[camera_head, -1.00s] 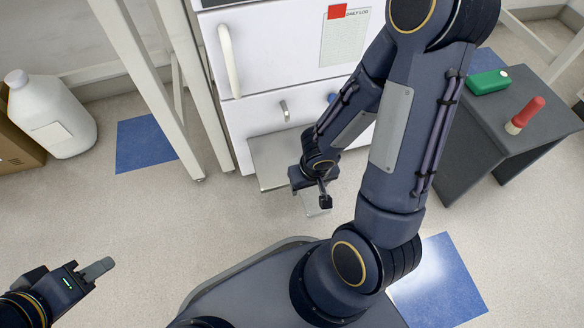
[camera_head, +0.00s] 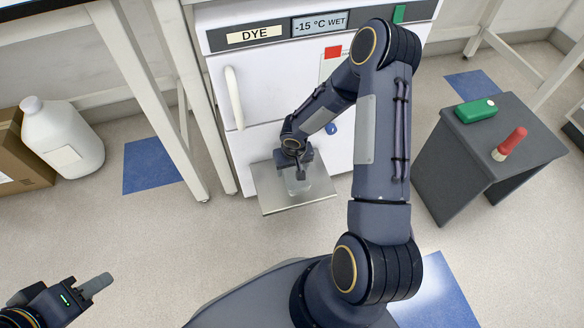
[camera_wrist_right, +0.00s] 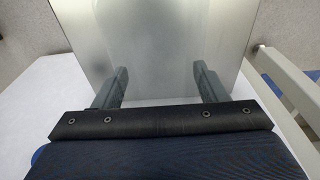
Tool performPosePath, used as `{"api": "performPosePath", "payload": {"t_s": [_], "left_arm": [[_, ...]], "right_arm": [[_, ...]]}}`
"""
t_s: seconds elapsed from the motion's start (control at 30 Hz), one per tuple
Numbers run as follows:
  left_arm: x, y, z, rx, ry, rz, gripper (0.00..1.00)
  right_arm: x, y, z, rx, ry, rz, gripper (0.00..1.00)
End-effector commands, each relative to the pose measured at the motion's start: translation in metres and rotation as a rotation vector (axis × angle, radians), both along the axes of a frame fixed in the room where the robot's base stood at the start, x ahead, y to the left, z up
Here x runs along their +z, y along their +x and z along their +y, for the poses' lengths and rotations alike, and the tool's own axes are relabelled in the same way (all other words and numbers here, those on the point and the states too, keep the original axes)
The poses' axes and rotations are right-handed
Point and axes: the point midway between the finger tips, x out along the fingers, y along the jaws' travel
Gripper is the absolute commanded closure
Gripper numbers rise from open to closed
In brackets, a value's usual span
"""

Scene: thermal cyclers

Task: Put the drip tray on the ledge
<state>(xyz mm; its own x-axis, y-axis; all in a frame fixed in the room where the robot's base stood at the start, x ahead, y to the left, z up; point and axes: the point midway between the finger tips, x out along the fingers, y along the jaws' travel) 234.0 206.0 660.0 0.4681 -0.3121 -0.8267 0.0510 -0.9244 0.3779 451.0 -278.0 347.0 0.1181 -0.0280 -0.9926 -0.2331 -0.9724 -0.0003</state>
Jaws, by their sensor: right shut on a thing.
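My right gripper (camera_head: 297,172) points down over a flat grey metal ledge (camera_head: 290,208) at the foot of the white freezer front. It is shut on a pale, partly see-through piece, seemingly the drip tray (camera_head: 299,187), low over the ledge; whether it touches is unclear. In the right wrist view the two fingers (camera_wrist_right: 160,85) stand apart, with the metal ledge (camera_wrist_right: 160,30) beyond them. My left gripper (camera_head: 88,290) is at the lower left, away from everything; one grey finger shows, and its opening cannot be judged.
The freezer (camera_head: 255,70) has a DYE label and a white handle. A grey stand (camera_head: 480,150) at right bears a green box (camera_head: 475,110) and a red-handled brush (camera_head: 510,144). A white jug (camera_head: 62,140) and bench legs stand left. The floor before the ledge is clear.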

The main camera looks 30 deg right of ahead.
Motion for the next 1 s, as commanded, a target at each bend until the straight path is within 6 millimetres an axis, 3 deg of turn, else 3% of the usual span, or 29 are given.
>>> {"api": "performPosePath", "payload": {"t_s": [0.13, 0.37, 0.77, 0.8, 0.97, 1.0], "left_arm": [[-0.002, 0.0, 0.0, 0.0, 0.0, 0.0, 0.64], [-0.019, 0.0, 0.0, 0.0, 0.0, 0.0, 0.64], [-0.022, 0.0, 0.0, 0.0, 0.0, 0.0, 0.64], [-0.022, 0.0, 0.0, 0.0, 0.0, 0.0, 0.64], [-0.02, 0.0, 0.0, 0.0, 0.0, 0.0, 0.64], [-0.02, 0.0, 0.0, 0.0, 0.0, 0.0, 0.64]], "right_arm": [[-0.005, 0.005, -0.001, -0.001, 0.002, 0.002, 0.61], [-0.036, 0.005, -0.001, 0.0, 0.001, 0.002, 0.61], [-0.039, 0.005, -0.001, 0.0, 0.0, 0.0, 0.61], [-0.039, 0.005, -0.001, 0.0, 0.0, 0.001, 0.33], [-0.038, 0.005, -0.001, 0.0, 0.0, 0.001, 0.12], [-0.038, 0.005, -0.001, 0.0, 0.0, 0.001, 0.12]]}}
